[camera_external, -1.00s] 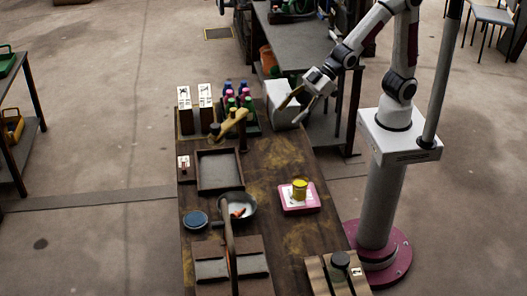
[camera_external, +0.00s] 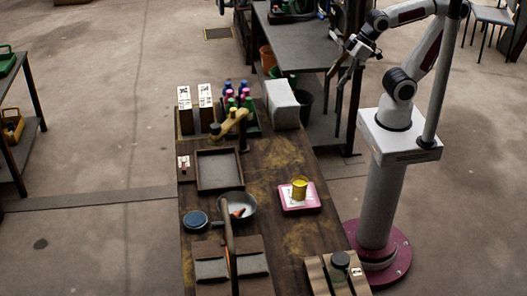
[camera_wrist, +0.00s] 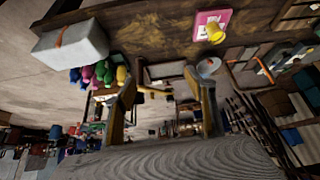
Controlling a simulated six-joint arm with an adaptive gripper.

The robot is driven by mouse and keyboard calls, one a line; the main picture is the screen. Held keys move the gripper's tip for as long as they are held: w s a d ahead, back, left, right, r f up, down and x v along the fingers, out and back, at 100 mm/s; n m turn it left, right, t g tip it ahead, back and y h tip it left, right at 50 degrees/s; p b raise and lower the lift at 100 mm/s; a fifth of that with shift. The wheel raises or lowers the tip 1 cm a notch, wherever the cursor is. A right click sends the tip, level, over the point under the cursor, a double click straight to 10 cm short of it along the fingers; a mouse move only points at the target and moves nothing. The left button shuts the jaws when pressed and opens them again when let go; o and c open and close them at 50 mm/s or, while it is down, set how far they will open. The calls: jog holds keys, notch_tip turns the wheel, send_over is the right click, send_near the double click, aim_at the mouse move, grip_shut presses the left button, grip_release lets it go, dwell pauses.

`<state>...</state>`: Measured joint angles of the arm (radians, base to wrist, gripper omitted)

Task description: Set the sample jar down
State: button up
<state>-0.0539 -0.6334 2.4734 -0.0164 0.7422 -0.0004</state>
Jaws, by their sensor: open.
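The yellow sample jar (camera_external: 299,188) stands upright on a pink-edged pad with a white middle (camera_external: 301,207), on the right part of the dark wooden bench. The jar also shows in the wrist view (camera_wrist: 216,34) on the pink pad (camera_wrist: 203,20). My gripper (camera_external: 341,76) is open and empty, raised above the far right end of the bench, well away from the jar. In the wrist view its two fingers (camera_wrist: 160,92) stand wide apart with nothing held between them.
A white box (camera_external: 283,104) stands at the bench's far right corner, beside coloured bottles (camera_external: 235,94). An empty dark tray (camera_external: 219,170), a pan (camera_external: 240,206) and a blue lid (camera_external: 195,221) lie left of the jar. The bench around the pad is mostly clear.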

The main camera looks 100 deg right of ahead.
jog(key=shift+m+g, duration=0.4)
jog(key=s, duration=0.3)
jog(key=s+d, duration=0.1)
jog(key=s, duration=0.1)
jog(key=shift+d+f, duration=0.1)
jog(key=shift+f, duration=0.15)
jog(key=shift+o, duration=0.7)
jog(key=shift+w, duration=0.1)
